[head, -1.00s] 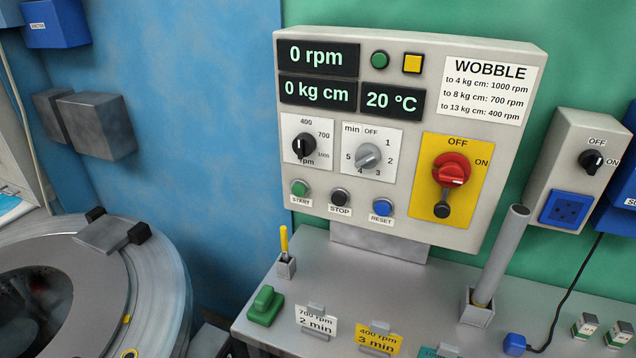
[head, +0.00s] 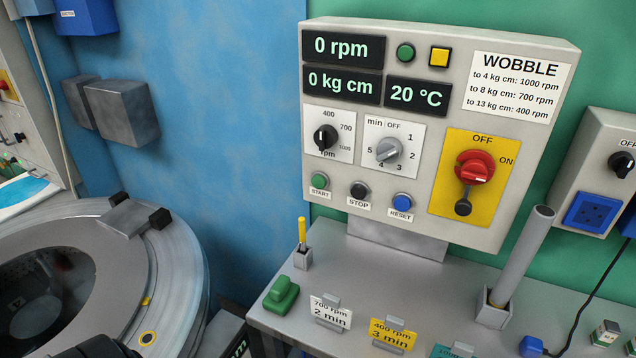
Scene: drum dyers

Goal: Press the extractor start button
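The extractor control panel (head: 560,75) is a pale grey box on the green wall. Its green START button (head: 319,181) is at the lower left, above a START label. The dark STOP button (head: 359,189) and blue RESET button (head: 403,202) are to its right. The displays read 0 rpm, 0 kg cm and 20 °C. The red main switch (head: 474,167) sits on a yellow plate marked OFF and ON. The round drum machine (head: 185,270) stands at the left. Neither gripper can be made out, and nothing touches the START button.
A grey bench (head: 400,270) below the panel carries a green block (head: 281,294), a slanted grey tube (head: 525,250) and small label cards. A dark shape (head: 95,348) at the bottom left edge is too cut off to identify. The space before the panel is clear.

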